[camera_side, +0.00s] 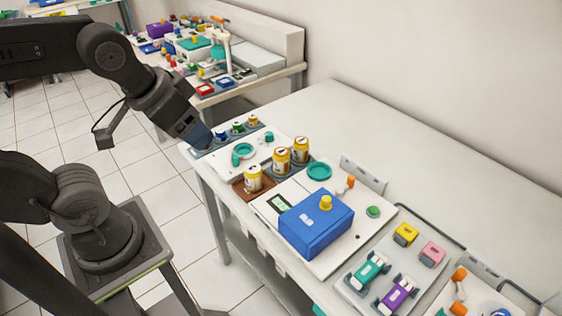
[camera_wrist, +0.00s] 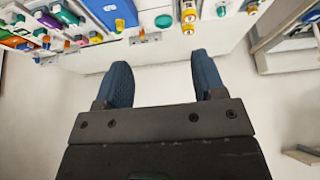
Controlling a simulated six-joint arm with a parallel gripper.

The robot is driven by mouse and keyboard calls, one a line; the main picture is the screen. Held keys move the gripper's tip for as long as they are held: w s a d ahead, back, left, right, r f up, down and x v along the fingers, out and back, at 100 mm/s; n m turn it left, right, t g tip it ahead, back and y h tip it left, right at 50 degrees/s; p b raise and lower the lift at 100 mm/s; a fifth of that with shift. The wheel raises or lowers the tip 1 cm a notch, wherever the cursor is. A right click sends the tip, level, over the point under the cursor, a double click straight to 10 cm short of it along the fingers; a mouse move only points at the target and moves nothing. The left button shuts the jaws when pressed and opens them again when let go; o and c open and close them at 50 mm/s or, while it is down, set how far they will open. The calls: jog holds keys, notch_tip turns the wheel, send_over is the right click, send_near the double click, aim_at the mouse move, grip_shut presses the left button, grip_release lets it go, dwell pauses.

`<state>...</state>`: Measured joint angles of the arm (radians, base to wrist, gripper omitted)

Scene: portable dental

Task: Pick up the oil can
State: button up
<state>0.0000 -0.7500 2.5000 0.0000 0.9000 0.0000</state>
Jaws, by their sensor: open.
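Three yellow-and-white cans stand upright on the white workbench in the side view. One can (camera_side: 253,179) stands alone on a brown pad. The other two, a middle can (camera_side: 281,161) and a far can (camera_side: 301,151), stand side by side on a grey holder. I cannot tell which one is meant by the oil can. My gripper (camera_side: 203,140) is at the bench's left edge, left of the cans. In the wrist view my gripper (camera_wrist: 163,80) is open, with nothing between its blue fingers. Small yellow-and-white cans (camera_wrist: 188,16) show beyond the fingers at the top.
A blue box (camera_side: 316,226) with a yellow knob stands right of the cans. Small coloured cylinders (camera_side: 238,127) stand in a row near my gripper. The bench's back strip (camera_side: 400,165) is clear.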

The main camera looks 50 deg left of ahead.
jog(key=n+g+y, duration=0.2)
jog(key=n+y, duration=0.1)
jog(key=n, duration=0.6)
send_over(281, 152)
jog(key=s+d, duration=0.3)
notch_tip(281, 152, down, 14)
jog(key=x, duration=0.8)
jog(key=shift+a+f, duration=0.3)
jog(key=shift+f, duration=0.05)
jog(key=shift+x, duration=2.6)
jog(key=shift+s+d+f, duration=0.1)
jog(key=shift+s+d, duration=0.05)
jog(key=shift+d, duration=0.05)
jog(key=shift+c, duration=0.3)
jog(key=c, duration=0.6)
jog(key=shift+c, duration=0.3)
